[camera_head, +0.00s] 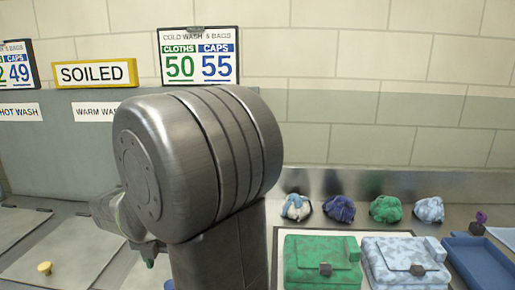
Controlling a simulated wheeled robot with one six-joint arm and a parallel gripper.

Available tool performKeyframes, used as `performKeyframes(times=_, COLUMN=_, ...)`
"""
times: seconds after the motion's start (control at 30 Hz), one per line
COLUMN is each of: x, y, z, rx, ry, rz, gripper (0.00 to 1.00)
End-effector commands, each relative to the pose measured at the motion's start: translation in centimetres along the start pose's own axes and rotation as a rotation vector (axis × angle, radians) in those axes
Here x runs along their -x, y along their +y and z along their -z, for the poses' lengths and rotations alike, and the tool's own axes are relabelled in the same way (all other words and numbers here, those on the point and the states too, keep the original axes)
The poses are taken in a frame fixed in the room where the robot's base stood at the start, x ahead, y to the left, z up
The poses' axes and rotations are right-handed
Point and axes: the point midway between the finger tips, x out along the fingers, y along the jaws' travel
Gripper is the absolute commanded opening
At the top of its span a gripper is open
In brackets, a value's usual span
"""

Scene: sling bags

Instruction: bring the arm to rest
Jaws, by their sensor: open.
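My arm fills the middle of the head view as a large grey joint and an upright link. At its left, low over the counter, part of my gripper (146,248) shows beyond the pale wrist. It is open, with no held thing visible. The finger detail is small and partly hidden by my arm. A green bag (320,258) and a light blue patterned bag (405,255) lie flat at the right, apart from my gripper.
Several crumpled cloths or caps, including a green one (385,208), line the back of the counter. A blue tray (480,265) is at far right. A yellow knob (45,268) is at left. Wall signs, including SOILED (95,73), hang behind. My arm hides the counter's middle.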

Motion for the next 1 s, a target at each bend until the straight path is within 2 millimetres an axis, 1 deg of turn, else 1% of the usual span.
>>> performKeyframes(times=0.03, x=-1.2, y=-0.1, z=0.1, rx=0.0, ry=0.002, rz=0.003, gripper=0.56)
performKeyframes(times=0.43, x=-9.2, y=-0.1, z=0.0, rx=-0.001, ry=0.001, rz=0.003, gripper=0.56)
performKeyframes(times=0.47, x=-8.1, y=0.0, z=-0.3, rx=-0.003, ry=0.008, rz=0.0, gripper=0.56)
performKeyframes(times=0.5, x=-7.5, y=0.0, z=-0.5, rx=-0.004, ry=0.02, rz=0.001, gripper=0.56)
performKeyframes(times=0.87, x=-4.3, y=0.1, z=-1.5, rx=-0.001, ry=0.114, rz=-0.005, gripper=0.56)
performKeyframes(times=1.0, x=-1.5, y=0.1, z=-1.8, rx=0.0, ry=0.112, rz=-0.006, gripper=0.56)
